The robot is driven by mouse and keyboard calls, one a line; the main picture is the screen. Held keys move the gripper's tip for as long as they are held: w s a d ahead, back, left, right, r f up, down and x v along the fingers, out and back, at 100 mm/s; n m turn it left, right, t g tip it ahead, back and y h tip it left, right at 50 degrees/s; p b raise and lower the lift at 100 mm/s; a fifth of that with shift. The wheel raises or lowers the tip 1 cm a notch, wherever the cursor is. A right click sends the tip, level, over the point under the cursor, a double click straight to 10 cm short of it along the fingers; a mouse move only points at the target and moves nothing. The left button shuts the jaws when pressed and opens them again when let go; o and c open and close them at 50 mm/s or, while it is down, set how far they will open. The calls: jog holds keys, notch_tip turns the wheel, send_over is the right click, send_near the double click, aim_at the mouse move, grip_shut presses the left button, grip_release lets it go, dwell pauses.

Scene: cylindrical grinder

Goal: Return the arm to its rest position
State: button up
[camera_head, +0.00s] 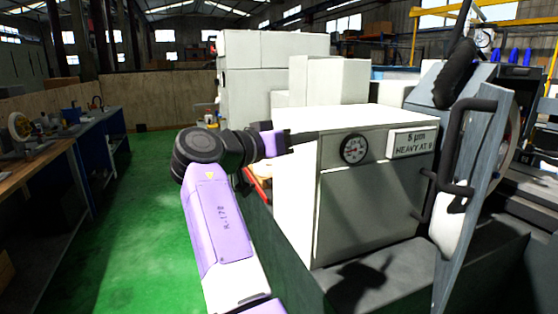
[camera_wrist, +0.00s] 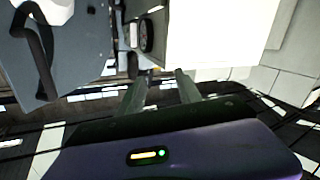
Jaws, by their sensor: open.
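My arm (camera_head: 222,218) is purple and black and rises from the bottom of the head view, bending right at a dark joint. My gripper (camera_head: 303,137) points right, in front of the pale grinder cabinet (camera_head: 296,200). In the wrist view my gripper (camera_wrist: 160,76) shows two dark fingers set apart with nothing between them. The cabinet's bright white surface (camera_wrist: 215,35) lies beyond the fingers. I cannot tell the exact gap between fingertips and cabinet.
A grey panel with a black handle (camera_head: 462,140) stands at right. A workbench (camera_head: 40,160) is at left. Green floor (camera_head: 125,230) between is clear.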

notch_tip(320, 180, down, 24)
jog(key=s+a+n+t+y, duration=0.2)
jog(key=n+t+y, duration=0.3)
jog(key=n+y, duration=0.45)
jog(key=s+d+f+n+y, duration=0.1)
jog(key=s+d+f+y, duration=0.15)
jog(key=s+f, duration=0.35)
jog(key=s+d+f+n+y, duration=0.1)
jog(key=s+f+y, duration=0.2)
jog(key=s, duration=0.5)
jog(key=s+d+m+h, duration=0.1)
jog(key=s+d, duration=0.3)
jog(key=s, duration=1)
jog(key=s+d+f+m+g, duration=0.1)
jog(key=s+d, duration=0.4)
jog(key=s, duration=0.9)
jog(key=s+d+f+m+g+h, duration=0.1)
jog(key=s+d+m, duration=0.2)
jog(key=s, duration=1.2)
jog(key=shift+d+m+h, duration=0.3)
jog(key=shift+d+m, duration=0.05)
jog(key=shift+d, duration=0.8)
